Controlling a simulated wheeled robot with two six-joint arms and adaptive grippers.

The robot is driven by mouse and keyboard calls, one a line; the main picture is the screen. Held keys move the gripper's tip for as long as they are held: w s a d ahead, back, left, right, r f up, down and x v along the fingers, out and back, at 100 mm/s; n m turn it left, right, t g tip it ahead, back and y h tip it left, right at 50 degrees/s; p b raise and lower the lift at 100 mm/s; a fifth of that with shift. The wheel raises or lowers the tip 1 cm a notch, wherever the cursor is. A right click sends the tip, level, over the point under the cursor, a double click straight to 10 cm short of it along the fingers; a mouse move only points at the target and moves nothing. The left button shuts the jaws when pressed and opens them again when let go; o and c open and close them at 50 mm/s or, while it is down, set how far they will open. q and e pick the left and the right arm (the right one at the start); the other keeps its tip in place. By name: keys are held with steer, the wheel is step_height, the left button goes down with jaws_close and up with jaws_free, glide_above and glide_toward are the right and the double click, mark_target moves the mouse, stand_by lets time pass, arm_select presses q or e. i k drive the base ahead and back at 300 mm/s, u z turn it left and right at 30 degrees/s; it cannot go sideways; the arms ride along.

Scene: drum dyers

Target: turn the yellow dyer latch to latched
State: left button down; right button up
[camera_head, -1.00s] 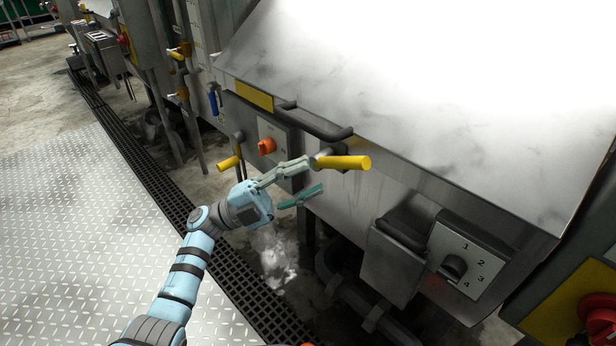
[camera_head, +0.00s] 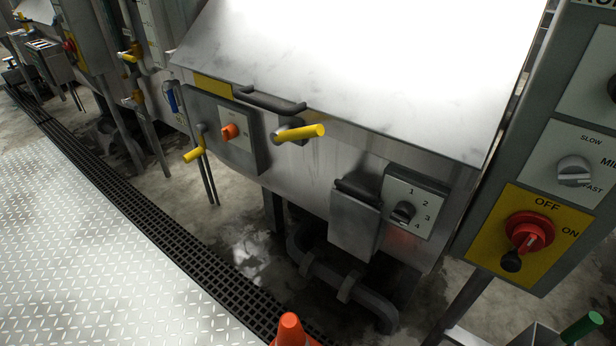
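The dyer's sloped steel lid (camera_head: 340,60) fills the top of the head view, with a yellow plate (camera_head: 213,86) at its left front corner. The latch, a yellow-handled lever (camera_head: 303,132), sits on the dyer's front just under a dark bar handle (camera_head: 272,101). Its yellow grip points right, nearly level and tilted slightly up. Nothing touches it. I cannot tell from its pose alone whether it is latched. Neither my left nor my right gripper is in view.
An orange knob (camera_head: 229,131) and another yellow lever (camera_head: 193,154) are left of the latch. A numbered dial (camera_head: 403,212) is lower right, and a red switch (camera_head: 529,232) stands further right. An orange cone (camera_head: 290,328) is at the bottom. Plate flooring (camera_head: 90,240) lies open at left.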

mark_target(286, 133)
steer(key=k, duration=0.2)
steer(key=z, duration=1.8)
steer(key=k, duration=0.6)
steer(key=u, duration=0.9)
steer(key=i, duration=0.35)
steer(key=z, duration=0.25)
